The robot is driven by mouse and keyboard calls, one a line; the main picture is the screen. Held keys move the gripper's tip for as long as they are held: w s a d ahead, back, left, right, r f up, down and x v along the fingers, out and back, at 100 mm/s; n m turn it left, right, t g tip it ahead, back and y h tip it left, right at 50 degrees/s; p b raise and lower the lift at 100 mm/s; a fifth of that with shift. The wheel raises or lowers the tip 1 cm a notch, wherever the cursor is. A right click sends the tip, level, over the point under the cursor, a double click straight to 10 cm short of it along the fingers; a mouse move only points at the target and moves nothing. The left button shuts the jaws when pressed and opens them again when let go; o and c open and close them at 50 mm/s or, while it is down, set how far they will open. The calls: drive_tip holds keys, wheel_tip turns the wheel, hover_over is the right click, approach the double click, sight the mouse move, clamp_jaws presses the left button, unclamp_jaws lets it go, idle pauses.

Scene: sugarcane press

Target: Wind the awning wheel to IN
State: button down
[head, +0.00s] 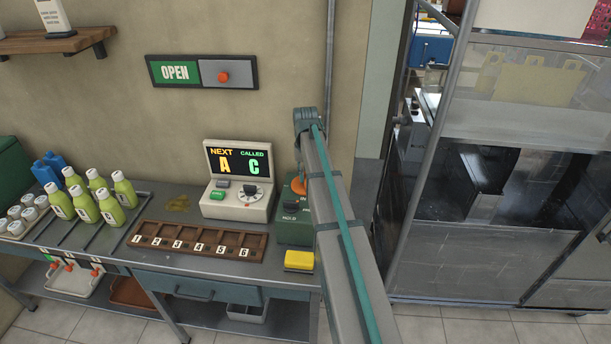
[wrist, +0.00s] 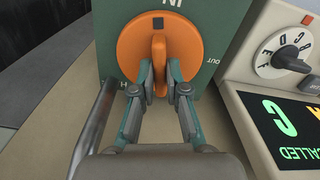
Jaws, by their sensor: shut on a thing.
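The awning wheel is an orange disc with a raised grip bar. In the wrist view the wheel (wrist: 133,42) sits on a green box (wrist: 224,20). A dark square mark on its top edge lines up with the upside-down IN label. OUT is at the right, and a partly hidden label starting with H is at the lower left. My gripper (wrist: 159,72) has its two fingers shut on the grip bar, one on each side. In the head view the wheel (head: 299,186) shows beside my arm, which hides part of it and of the box (head: 293,230).
The order display (head: 238,180) stands left of the box, close by. A numbered wooden rack (head: 200,240) and a yellow block (head: 299,260) lie on the counter in front. Several green bottles (head: 84,205) stand at the left. A metal-framed glass cabinet (head: 500,190) is at the right.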

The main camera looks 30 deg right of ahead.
drive_tip(key=shift+m, duration=1.3)
drive_tip(key=c, duration=1.2)
unclamp_jaws()
wheel_tip(320, 180, up, 12)
